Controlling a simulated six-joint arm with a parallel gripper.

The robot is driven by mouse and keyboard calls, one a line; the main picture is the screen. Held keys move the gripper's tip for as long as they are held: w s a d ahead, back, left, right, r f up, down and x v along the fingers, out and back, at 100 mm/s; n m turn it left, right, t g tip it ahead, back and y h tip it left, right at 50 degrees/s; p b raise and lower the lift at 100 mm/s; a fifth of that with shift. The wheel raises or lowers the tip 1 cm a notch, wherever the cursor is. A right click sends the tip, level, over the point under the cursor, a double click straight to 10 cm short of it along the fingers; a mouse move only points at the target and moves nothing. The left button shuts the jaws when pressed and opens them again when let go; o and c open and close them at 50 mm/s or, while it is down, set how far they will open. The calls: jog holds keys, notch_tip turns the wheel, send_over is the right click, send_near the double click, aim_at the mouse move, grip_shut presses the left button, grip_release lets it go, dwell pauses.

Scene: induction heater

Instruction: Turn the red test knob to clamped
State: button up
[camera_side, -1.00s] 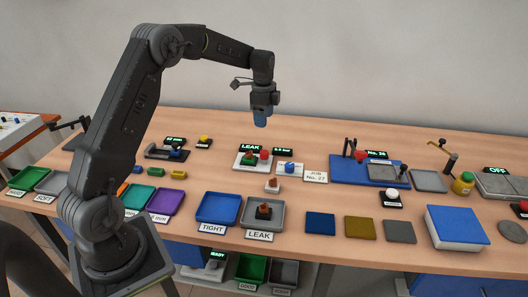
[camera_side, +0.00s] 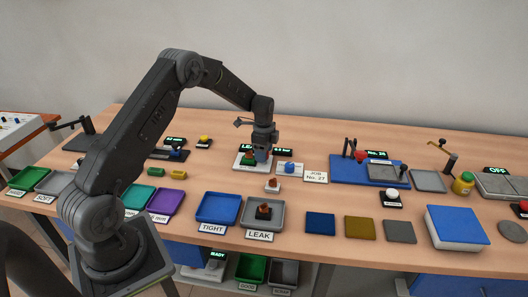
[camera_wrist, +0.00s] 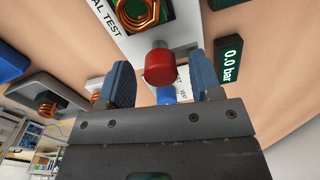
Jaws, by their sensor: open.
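The red test knob (camera_wrist: 159,66) stands on the white seal test plate (camera_wrist: 185,30) in the wrist view. In the side view my gripper hides the knob, and the white plate (camera_side: 240,166) shows beneath it. My gripper (camera_wrist: 162,82) is open, with one blue finger to each side of the knob in the picture. I cannot tell whether the fingers are level with it; no contact shows. My gripper (camera_side: 263,154) is low over the plate in the side view. A copper coil part (camera_wrist: 140,12) sits on a green base on the plate.
A blue knob (camera_wrist: 165,96) on a white plate lies close by, and a display (camera_wrist: 229,62) reads 0.0 bar. In the side view, a grey LEAK tray (camera_side: 246,222) holds a part, beside the blue TIGHT tray (camera_side: 217,220).

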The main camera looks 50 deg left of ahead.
jog(key=shift+c, duration=0.4)
jog(key=c, duration=0.8)
jog(key=shift+c, duration=0.2)
jog(key=shift+n, duration=0.4)
jog(key=n, duration=0.3)
jog(key=shift+n, duration=0.4)
jog(key=n, duration=0.4)
jog(key=shift+d, duration=0.1)
jog(key=n, duration=0.9)
jog(key=shift+n, duration=0.3)
